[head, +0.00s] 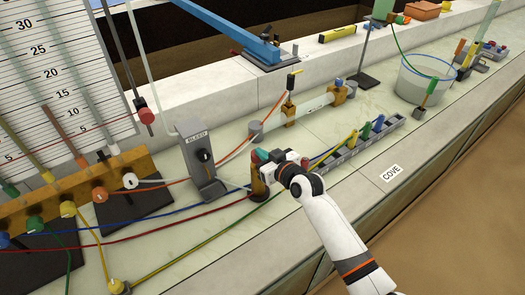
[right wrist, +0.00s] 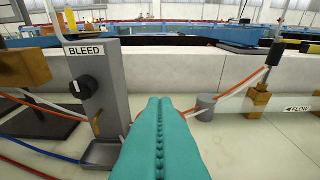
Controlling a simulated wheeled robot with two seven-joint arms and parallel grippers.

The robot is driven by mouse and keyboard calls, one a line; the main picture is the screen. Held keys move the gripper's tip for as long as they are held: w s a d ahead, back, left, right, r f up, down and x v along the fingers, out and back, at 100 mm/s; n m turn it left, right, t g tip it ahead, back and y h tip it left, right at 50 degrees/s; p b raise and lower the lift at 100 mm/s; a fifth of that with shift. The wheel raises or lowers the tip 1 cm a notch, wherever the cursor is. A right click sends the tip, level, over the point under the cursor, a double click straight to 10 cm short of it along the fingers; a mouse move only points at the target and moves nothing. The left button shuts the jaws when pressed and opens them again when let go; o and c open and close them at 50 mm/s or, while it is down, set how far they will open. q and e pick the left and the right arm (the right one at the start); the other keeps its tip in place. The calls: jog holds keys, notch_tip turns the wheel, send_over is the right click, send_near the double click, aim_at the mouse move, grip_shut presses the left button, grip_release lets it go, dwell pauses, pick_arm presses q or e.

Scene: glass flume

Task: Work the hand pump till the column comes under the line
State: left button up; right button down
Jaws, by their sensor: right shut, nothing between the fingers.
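My right gripper (head: 277,156) is shut and empty, its teal fingers pressed together. They fill the lower middle of the right wrist view (right wrist: 158,140). In the head view it is beside a small copper-coloured upright cylinder (head: 258,186) with a reddish top, right of the BLEED post (head: 197,170). I cannot tell whether they touch, nor whether this cylinder is the hand pump. The post's black knob (head: 204,156) also shows in the right wrist view (right wrist: 79,88). Several tube columns stand before a numbered scale board (head: 28,95). A red clamp (head: 147,115) is on a rod beside it. My left gripper is out of view.
A rack (head: 345,153) with coloured handles stands right of my gripper. A clear bucket (head: 425,82) and a blue bar (head: 222,25) are farther back. Coloured hoses cross the bench at left. Clear bench lies around the COVE label (head: 392,172).

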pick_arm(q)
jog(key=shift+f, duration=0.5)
pick_arm(e)
jog(key=shift+f, duration=0.7)
